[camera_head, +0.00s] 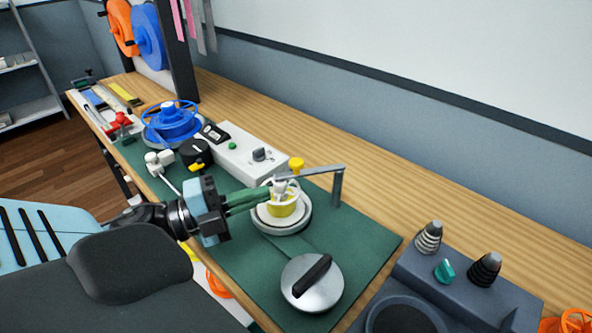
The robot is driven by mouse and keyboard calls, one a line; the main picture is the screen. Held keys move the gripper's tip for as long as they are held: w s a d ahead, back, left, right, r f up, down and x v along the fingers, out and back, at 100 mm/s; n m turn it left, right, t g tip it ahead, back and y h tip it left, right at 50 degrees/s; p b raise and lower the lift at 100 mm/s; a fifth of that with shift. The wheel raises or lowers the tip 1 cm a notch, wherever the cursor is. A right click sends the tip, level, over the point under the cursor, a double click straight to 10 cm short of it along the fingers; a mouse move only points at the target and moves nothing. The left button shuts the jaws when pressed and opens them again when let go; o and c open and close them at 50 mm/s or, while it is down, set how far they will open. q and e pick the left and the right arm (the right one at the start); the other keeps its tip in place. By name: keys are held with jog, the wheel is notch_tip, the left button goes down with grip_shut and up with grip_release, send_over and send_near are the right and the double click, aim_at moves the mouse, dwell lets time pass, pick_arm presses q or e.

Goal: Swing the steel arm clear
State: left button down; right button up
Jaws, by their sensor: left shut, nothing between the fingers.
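The steel arm (318,171) is a thin grey bar on an upright post at the right of a green mat. It reaches left over a round grey base with a white disc and a yellow piece (283,208). A small pale fitting sits under its free end, above the yellow piece. My left gripper (268,194) comes in from the left with its green fingers shut and empty. Its fingertips are right beside the fitting and the yellow piece; I cannot tell whether they touch. My right gripper is out of view.
A steel disc with a black handle (312,277) lies on the mat in front. A white control box (238,152) and blue reel (172,122) stand behind left. A dark grey block (455,290) with cones is at right. The mat's right part is clear.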

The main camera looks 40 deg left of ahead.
pick_arm(q)
jog(key=shift+w+d+f, duration=0.1)
jog(key=shift+w+d, duration=0.1)
jog(key=shift+w, duration=1.4)
jog(key=shift+w+d+r, duration=0.1)
jog(key=shift+w+d, duration=0.05)
jog(key=shift+w, duration=1.45)
jog(key=shift+w+d+f, duration=0.1)
jog(key=shift+w+d, duration=0.1)
jog(key=shift+w, duration=1.4)
jog(key=shift+a, duration=0.1)
